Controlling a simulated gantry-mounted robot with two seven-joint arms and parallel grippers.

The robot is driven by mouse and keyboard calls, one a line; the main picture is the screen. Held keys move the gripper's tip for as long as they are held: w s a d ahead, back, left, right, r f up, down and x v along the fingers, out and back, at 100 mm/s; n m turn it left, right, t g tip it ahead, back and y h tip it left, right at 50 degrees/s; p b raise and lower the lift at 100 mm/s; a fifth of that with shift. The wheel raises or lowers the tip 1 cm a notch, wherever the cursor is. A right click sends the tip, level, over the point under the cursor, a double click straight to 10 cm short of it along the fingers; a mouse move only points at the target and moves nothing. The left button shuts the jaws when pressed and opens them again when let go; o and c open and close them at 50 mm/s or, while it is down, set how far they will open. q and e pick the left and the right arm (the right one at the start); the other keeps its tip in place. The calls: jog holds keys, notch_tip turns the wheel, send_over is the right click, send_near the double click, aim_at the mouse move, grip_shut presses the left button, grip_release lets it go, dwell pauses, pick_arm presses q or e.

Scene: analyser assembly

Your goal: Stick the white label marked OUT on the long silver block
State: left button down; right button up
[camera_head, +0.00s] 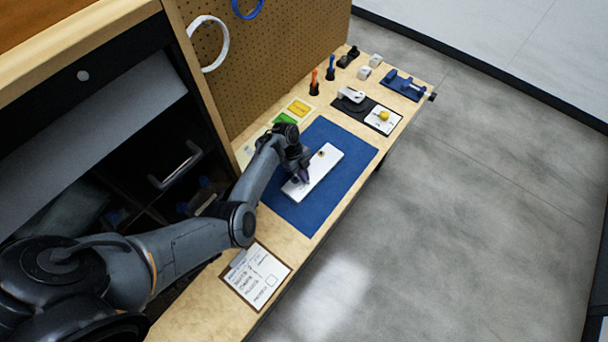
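The long silver block (325,160) lies flat on the blue mat (346,142), slanting from lower left to upper right. A small brass-coloured spot shows near its upper end. My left gripper (302,177) points down over the block's lower left part. From this height I cannot tell whether it touches the block, whether its fingers are open or shut, or whether it holds a label. I cannot make out a white label marked OUT. My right gripper is not in view.
Yellow and green cards (299,108) lie beside the pegboard (262,60). Orange-handled (314,82) and blue-handled (330,68) tools stand behind the mat. A dark tray (348,116), a blue fixture (403,86) and a clipboard (257,276) lie on the bench. The mat's right side is clear.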

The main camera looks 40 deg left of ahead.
pick_arm(q)
jog(key=shift+f, duration=0.1)
jog(key=c, duration=0.7)
grip_release()
jog(key=shift+c, duration=0.2)
notch_tip(320, 180, up, 3)
jog(key=p, duration=0.3)
jog(key=shift+w+r+p, duration=0.1)
jog(key=shift+r+p, duration=2.05)
jog(key=shift+p, duration=0.2)
